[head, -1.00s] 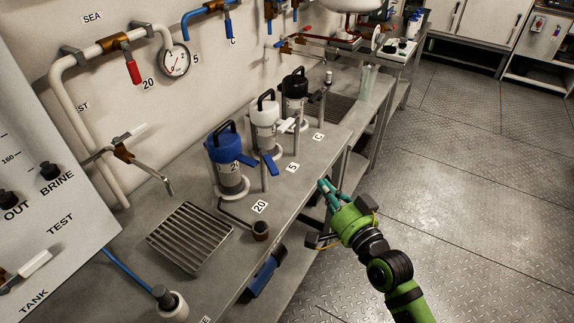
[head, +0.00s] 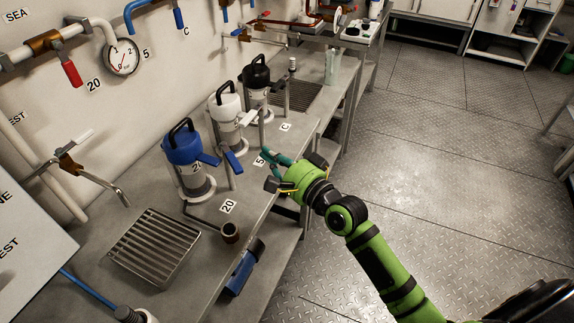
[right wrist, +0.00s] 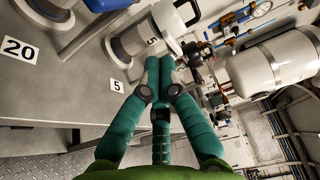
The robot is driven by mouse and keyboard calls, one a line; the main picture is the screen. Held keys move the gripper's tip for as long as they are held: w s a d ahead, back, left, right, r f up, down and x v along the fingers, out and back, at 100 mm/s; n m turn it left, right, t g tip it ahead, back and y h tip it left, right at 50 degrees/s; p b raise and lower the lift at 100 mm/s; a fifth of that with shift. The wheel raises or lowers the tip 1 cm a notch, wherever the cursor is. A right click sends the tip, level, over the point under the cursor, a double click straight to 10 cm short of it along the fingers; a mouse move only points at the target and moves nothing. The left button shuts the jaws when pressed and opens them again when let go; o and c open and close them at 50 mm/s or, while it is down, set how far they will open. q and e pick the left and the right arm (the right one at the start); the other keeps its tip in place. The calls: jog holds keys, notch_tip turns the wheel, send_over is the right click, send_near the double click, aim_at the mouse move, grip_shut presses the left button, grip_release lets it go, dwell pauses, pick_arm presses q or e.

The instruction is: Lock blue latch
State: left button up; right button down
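The blue-capped canister (head: 181,148) stands upright on the bench near the 20 label. A blue latch (head: 208,160) sticks out from its cap to the right. A second blue handle (head: 233,162) sits on a post between this canister and the white-capped one (head: 224,107). My right gripper (head: 271,156) is over the bench edge near the 5 label, right of both blue handles and touching neither. In the right wrist view its teal fingers (right wrist: 164,68) are drawn together with nothing visible between them. My left gripper is out of view.
A black-capped canister (head: 256,79) stands behind the white one. Wall pipes with a gauge (head: 122,57) run at the left. The floor at the right is clear.

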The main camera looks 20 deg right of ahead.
jog(key=a+p, duration=0.1)
jog(key=a, duration=0.3)
jog(key=shift+s, duration=0.2)
